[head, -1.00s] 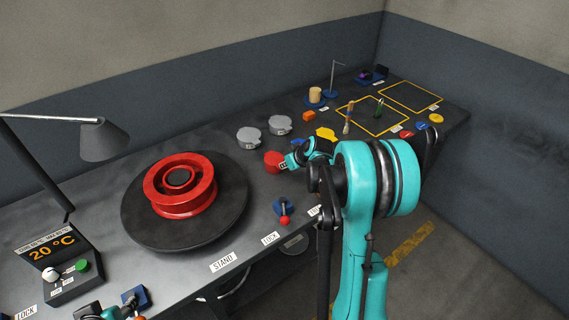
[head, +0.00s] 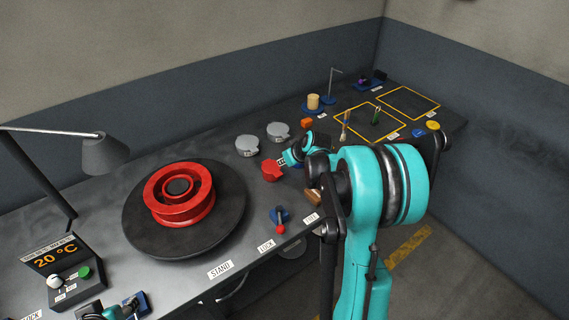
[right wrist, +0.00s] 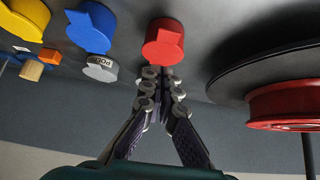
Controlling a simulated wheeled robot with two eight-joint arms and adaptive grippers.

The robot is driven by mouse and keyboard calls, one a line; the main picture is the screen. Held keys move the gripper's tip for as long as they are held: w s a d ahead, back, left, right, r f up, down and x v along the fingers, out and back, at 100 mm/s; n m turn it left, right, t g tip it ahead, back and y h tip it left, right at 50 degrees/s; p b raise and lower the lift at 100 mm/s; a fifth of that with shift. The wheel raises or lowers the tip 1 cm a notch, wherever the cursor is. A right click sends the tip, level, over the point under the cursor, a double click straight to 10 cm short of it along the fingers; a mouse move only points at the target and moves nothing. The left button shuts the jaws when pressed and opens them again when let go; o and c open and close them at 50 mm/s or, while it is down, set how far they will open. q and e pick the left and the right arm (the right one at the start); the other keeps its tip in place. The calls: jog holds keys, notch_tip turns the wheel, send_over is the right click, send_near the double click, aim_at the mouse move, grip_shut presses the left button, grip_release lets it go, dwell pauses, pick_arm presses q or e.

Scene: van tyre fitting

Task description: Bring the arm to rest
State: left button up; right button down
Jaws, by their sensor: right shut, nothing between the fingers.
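My right gripper (head: 284,161) is shut and empty at a red pointed cap (head: 272,171) on the bench. In the right wrist view its closed fingertips (right wrist: 161,74) point at the red cap (right wrist: 163,43) and overlap its lower edge; I cannot tell whether they touch. The right arm's large teal joint (head: 366,188) fills the middle right of the head view and hides part of the bench. A teal and black part of my left arm (head: 116,312) shows at the bottom left edge; its fingers are not clear.
A red wheel rim (head: 178,194) lies on the black turntable (head: 226,222). Grey caps (head: 247,145) stand behind the red cap. A red-knobbed lever (head: 280,222) is near the front edge. A desk lamp (head: 104,153) stands left. A blue cap (right wrist: 91,28) is beside the red one.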

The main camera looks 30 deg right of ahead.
jog(key=p+v, duration=0.2)
jog(key=v, duration=0.5)
jog(key=s+a+r, duration=0.2)
jog(key=s+a, duration=0.3)
jog(key=a, duration=0.1)
jog(key=s+a+r, duration=0.3)
jog(key=s+a, duration=0.1)
jog(key=a, duration=0.3)
jog(key=s+a+f, duration=0.1)
jog(key=s+a, duration=0.3)
jog(key=s, duration=0.3)
jog(key=s+a+f+m+b, duration=0.1)
jog(key=s+a, duration=0.3)
jog(key=s, duration=0.2)
jog(key=shift+s+g+h, duration=0.3)
jog(key=shift+s+g, duration=0.1)
